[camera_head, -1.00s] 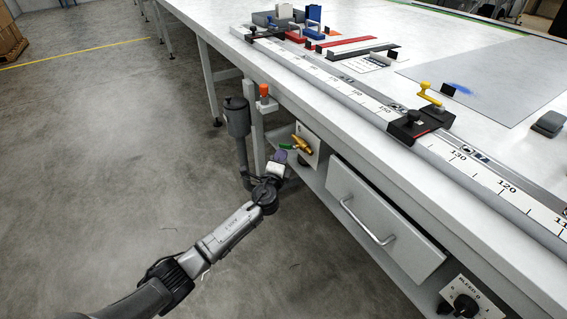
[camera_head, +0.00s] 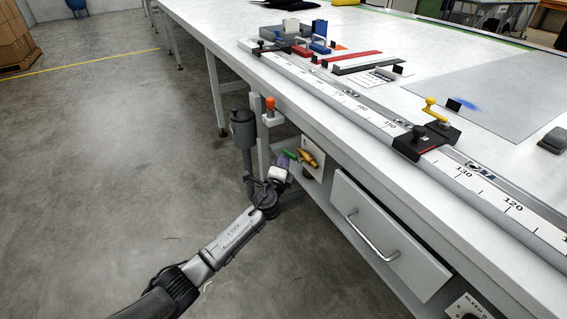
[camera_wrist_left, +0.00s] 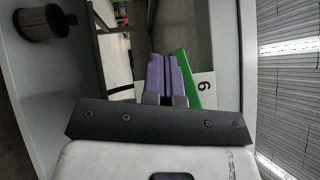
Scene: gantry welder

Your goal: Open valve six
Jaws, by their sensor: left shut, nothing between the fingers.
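Valve six is a brass valve (camera_head: 308,159) with a green lever (camera_head: 291,155), on a pale plate under the table's front edge. In the left wrist view the green lever (camera_wrist_left: 184,76) stands tilted beside my fingers, and the plate (camera_wrist_left: 205,88) carries a "6". My left gripper (camera_head: 283,161) is at the lever's near side in the head view. Its two purple fingers (camera_wrist_left: 166,74) are shut together with nothing between them. They are close beside the lever; I cannot tell whether they touch it. The brass body is hidden in the wrist view. My right gripper is not in view.
A grey cylinder (camera_head: 242,130) and an orange-topped post (camera_head: 270,106) stand left of the valve. A drawer (camera_head: 385,235) with a bar handle is to its right. The white table (camera_head: 330,120) overhangs above. The floor (camera_head: 120,180) at left is clear.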

